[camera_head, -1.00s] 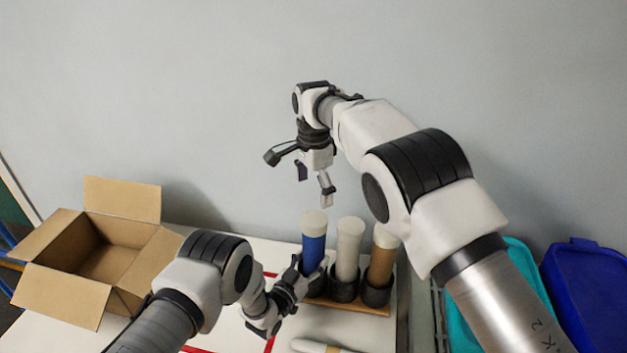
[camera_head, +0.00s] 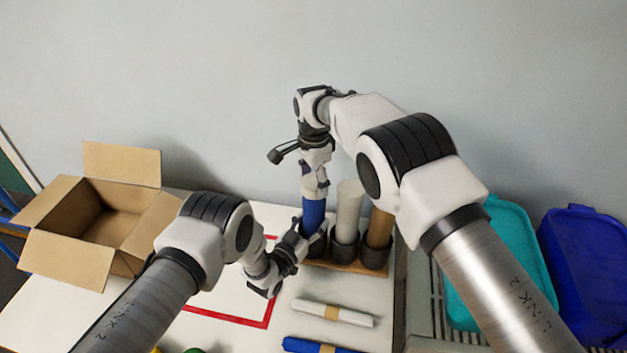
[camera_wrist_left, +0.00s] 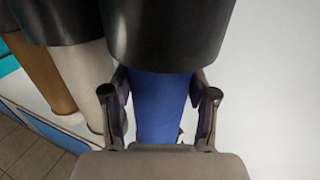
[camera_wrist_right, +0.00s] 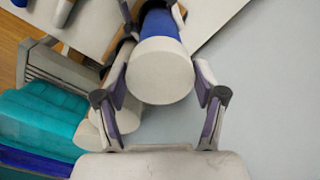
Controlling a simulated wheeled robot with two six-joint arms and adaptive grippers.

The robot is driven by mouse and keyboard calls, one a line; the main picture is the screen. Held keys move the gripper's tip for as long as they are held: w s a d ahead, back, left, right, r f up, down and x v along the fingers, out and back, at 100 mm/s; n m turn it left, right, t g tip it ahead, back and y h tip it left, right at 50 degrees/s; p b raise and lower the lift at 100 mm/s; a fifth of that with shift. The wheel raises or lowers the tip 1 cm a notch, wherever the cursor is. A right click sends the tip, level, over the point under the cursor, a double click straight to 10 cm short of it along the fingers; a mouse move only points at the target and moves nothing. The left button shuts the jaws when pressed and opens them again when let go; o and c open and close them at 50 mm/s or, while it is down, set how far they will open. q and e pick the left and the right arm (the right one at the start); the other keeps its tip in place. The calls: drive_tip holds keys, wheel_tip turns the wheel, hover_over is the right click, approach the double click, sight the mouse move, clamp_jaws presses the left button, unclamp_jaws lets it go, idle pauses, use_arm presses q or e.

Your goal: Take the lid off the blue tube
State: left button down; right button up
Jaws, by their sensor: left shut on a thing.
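The blue tube (camera_head: 313,214) stands upright in a black cup of the rack. My left gripper (camera_head: 308,238) is shut on its body from the left, just above the cup; the left wrist view shows the tube (camera_wrist_left: 160,105) between the two fingers. The round white lid (camera_wrist_right: 160,70) sits on top of the tube in the right wrist view. My right gripper (camera_head: 315,188) points down from above with its fingers on either side of the lid. In the right wrist view, gaps show between the lid and the fingers, so this gripper is open.
A white tube (camera_head: 348,210) and a brown tube (camera_head: 379,228) stand close to the right of the blue one. Rolls, one white (camera_head: 333,312), lie in front. An open cardboard box (camera_head: 65,258) is at left. Teal (camera_head: 510,260) and blue (camera_head: 588,260) bins are at right.

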sight(315, 181)
use_arm(q)
drive_tip(key=shift+s+f, duration=0.1)
drive_tip(key=shift+f, duration=0.1)
use_arm(e)
drive_tip(key=shift+s, duration=0.1)
idle(0.6)
drive_tip(key=shift+r, duration=1.05)
drive_tip(key=shift+d+r, duration=0.1)
drive_tip(key=shift+r, duration=1.9)
use_arm(q)
drive_tip(key=c, duration=0.7)
unclamp_jaws()
drive_tip(key=o, duration=0.5)
drive_tip(key=shift+c, duration=0.2)
drive_tip(key=shift+w, duration=0.2)
use_arm(e)
drive_tip(key=shift+w+f, duration=0.1)
drive_tip(key=shift+w, duration=0.1)
